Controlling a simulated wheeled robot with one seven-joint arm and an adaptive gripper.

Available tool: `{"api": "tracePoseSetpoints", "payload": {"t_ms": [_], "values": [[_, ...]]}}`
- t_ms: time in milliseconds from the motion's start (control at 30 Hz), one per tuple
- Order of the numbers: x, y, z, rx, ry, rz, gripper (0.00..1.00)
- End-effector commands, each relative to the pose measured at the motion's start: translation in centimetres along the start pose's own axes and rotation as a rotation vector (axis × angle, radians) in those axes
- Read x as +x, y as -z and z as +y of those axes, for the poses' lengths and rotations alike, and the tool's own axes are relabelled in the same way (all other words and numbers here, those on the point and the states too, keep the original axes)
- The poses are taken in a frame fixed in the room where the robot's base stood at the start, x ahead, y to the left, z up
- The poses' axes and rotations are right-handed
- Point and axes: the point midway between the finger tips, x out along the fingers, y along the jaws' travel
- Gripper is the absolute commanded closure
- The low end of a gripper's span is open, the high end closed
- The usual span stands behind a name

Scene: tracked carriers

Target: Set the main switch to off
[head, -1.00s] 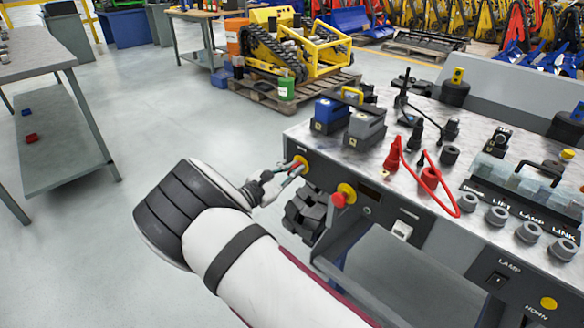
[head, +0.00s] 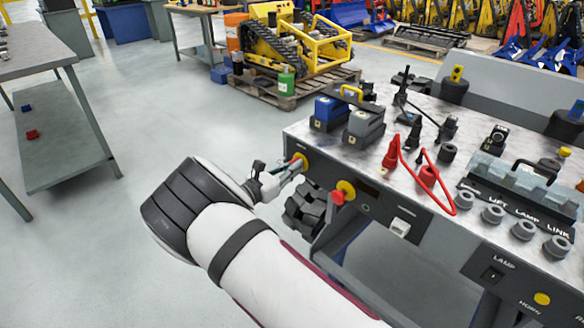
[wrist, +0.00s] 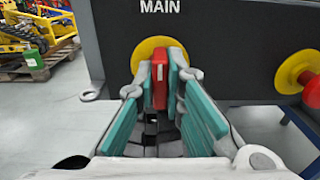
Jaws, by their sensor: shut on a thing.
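The main switch is a red handle (wrist: 159,80) on a round yellow plate (wrist: 150,53), under the word MAIN on the dark panel. In the wrist view the handle stands upright, tilted very little. In the head view the switch's yellow plate (head: 301,160) shows at the left end of the bench front, its handle mostly hidden by my fingers. My gripper (wrist: 162,88) has its teal pads on both sides of the red handle and is shut on it. It also shows in the head view (head: 290,172), reaching in from the left.
A red push button (head: 338,197) on a yellow plate sits just right of the switch. The bench top (head: 470,140) carries blue and grey blocks, red plugs with a cable, and several knobs. Open floor (head: 130,215) lies left of my arm.

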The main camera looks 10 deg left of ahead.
Motion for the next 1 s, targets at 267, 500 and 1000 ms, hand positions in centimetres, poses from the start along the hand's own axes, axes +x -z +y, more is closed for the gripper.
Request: {"api": "tracePoseSetpoints", "payload": {"t_ms": [267,500,1000], "values": [[-0.2,0.2,0.0,-0.001,-0.002,0.004,1.0],[-0.1,0.1,0.0,0.0,-0.001,0.002,0.7],[-4.8,0.1,0.1,0.0,-0.005,0.002,0.7]]}}
